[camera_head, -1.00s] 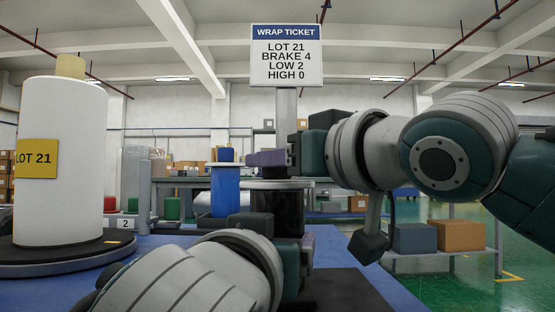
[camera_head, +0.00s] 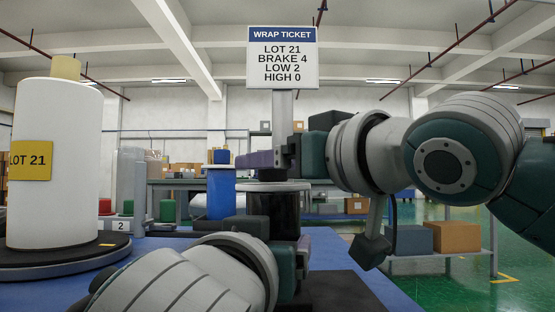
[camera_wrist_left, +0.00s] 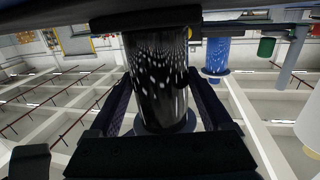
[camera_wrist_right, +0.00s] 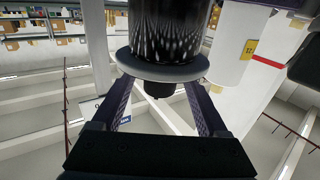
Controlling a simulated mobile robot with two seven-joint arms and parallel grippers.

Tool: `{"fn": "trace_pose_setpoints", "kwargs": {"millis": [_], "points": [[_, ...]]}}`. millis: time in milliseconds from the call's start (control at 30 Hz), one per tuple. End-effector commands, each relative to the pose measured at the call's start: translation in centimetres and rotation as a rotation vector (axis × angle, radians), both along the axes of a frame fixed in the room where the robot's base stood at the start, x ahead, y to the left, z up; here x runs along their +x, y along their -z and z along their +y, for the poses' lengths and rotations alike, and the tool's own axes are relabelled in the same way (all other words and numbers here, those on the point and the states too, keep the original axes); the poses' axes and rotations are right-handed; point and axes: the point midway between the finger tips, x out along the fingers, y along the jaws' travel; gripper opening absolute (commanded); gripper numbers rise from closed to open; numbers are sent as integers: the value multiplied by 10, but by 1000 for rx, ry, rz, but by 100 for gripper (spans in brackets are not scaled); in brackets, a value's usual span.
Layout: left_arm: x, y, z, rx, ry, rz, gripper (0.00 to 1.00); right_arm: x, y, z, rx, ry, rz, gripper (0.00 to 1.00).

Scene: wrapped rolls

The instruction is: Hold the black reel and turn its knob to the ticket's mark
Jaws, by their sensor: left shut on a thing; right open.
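The black reel (camera_head: 273,214) stands upright with a grey top flange (camera_head: 262,187) and a dark knob (camera_head: 272,174) on top. My left gripper (camera_head: 272,232) is shut around the reel's body; the left wrist view shows the black reel (camera_wrist_left: 158,90) between its fingers. My right gripper (camera_head: 250,159) is at knob height, just above the flange. In the right wrist view its fingers are open, one on each side of the knob (camera_wrist_right: 160,90), with gaps. The wrap ticket (camera_head: 283,58) reads LOT 21, BRAKE 4, LOW 2, HIGH 0. Any scale on the knob cannot be made out.
A large white roll (camera_head: 55,195) labelled LOT 21 stands on a dark turntable (camera_head: 60,262) at left. A blue reel (camera_head: 221,195) stands behind the black one, with a "2" tag (camera_head: 122,226) to its left. Boxes (camera_head: 452,237) sit on a shelf at right.

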Motion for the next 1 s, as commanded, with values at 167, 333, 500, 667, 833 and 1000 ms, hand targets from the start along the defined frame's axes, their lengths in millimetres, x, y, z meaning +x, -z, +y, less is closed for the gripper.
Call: {"fn": "trace_pose_setpoints", "kwargs": {"millis": [167,333,500,667,833,1000], "points": [[0,2,0,-1,-1,5,0,-23,1,-15,-1,-1,-1,76],[0,2,0,-1,-1,5,0,-52,2,-34,-2,1,0,76],[0,2,0,-1,-1,5,0,-77,2,-50,-1,0,2,76],[0,2,0,-1,-1,5,0,-91,1,-58,-1,-1,0,76],[0,2,0,-1,-1,5,0,-95,1,-60,0,-1,0,76],[0,2,0,-1,-1,5,0,-95,1,-60,0,-1,0,76]]}}
